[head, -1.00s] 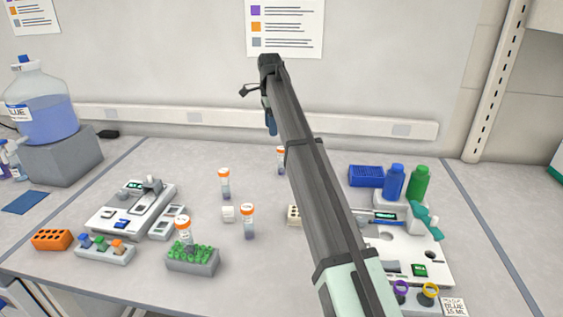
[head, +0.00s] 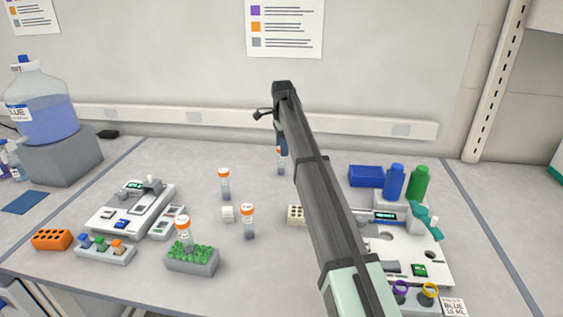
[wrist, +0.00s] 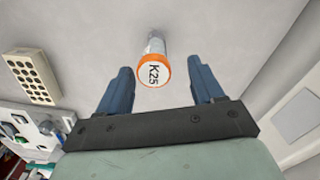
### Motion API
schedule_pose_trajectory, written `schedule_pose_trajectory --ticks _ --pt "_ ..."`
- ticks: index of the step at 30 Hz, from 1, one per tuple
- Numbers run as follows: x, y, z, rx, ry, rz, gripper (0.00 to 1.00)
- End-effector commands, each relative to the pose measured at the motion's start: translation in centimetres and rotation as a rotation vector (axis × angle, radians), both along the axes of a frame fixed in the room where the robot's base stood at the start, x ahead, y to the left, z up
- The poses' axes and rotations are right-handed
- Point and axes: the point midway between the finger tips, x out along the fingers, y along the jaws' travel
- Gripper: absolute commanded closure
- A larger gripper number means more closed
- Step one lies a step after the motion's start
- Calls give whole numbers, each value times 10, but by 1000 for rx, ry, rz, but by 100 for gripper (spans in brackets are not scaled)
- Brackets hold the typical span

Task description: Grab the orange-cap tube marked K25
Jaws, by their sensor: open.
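The orange-cap tube marked K25 (wrist: 153,72) stands on the bench in the wrist view, its cap facing the camera. My gripper (wrist: 160,66) is open, with one blue finger on each side of the cap and gaps on both sides. In the head view this looks to be the rear tube (head: 281,165), with my gripper (head: 282,145) right above it and hiding its cap top. Three other orange-cap tubes show: one farther left (head: 224,184), one at the middle (head: 248,220), and one at the green rack (head: 183,228). Their marks are too small to read.
A pale perforated block (head: 296,215) lies in front of the rear tube; it also shows in the wrist view (wrist: 32,77). Blue and green bottles (head: 394,182) and a white device (head: 430,255) stand at right. The wall rail (head: 360,125) runs behind.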

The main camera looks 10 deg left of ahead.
Motion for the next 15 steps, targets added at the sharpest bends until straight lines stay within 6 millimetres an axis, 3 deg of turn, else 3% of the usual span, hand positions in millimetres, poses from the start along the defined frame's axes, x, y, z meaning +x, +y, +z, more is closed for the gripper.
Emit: schedule_pose_trajectory --ticks 15 --pt "-7 0 -50 0 1 0 33"
